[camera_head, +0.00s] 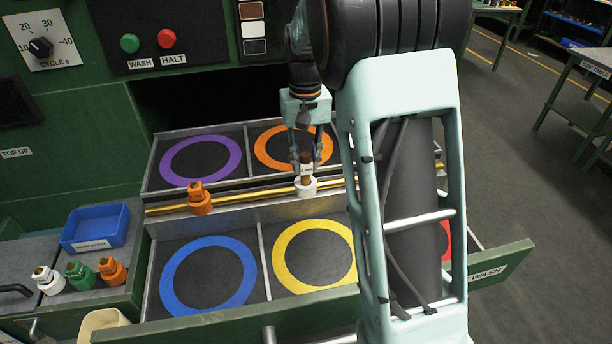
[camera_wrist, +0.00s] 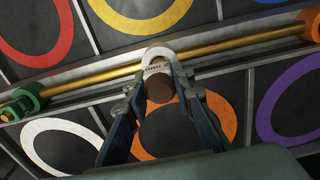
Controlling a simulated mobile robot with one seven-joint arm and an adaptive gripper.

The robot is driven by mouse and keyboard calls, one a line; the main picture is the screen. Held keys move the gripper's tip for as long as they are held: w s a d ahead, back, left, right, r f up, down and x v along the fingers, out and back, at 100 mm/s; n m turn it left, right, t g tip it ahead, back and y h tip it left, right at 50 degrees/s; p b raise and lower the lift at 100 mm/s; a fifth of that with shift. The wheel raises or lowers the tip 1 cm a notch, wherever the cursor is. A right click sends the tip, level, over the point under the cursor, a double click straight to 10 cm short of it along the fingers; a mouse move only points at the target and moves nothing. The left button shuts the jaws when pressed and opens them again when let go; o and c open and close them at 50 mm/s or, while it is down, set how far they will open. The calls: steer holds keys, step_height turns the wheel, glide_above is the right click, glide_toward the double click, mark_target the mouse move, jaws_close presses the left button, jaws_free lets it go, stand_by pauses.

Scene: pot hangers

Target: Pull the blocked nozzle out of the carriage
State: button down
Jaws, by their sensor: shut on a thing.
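A white carriage (camera_head: 306,187) is on the gold rail (camera_head: 250,196); it also shows in the wrist view (camera_wrist: 155,53) as a white ring around the rail. A nozzle (camera_head: 306,165) with a pale printed band and a dark brown end stands up from it, and shows in the wrist view (camera_wrist: 160,85). My gripper (camera_head: 306,170) reaches down from above. Its two fingers are shut on the nozzle, one on each side, in the wrist view (camera_wrist: 163,88). The nozzle still meets the white carriage. Its lower part is hidden.
An orange carriage (camera_head: 200,200) is further left on the rail, and a green one (camera_wrist: 22,101) is at the other side. The open drawer (camera_head: 500,262) has coloured rings. White, green and orange fittings (camera_head: 80,273) stand by a blue bin (camera_head: 97,228) at left.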

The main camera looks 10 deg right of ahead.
mark_target(305, 160)
steer(key=shift+r+p, duration=1.4)
steer(key=shift+r, duration=0.55)
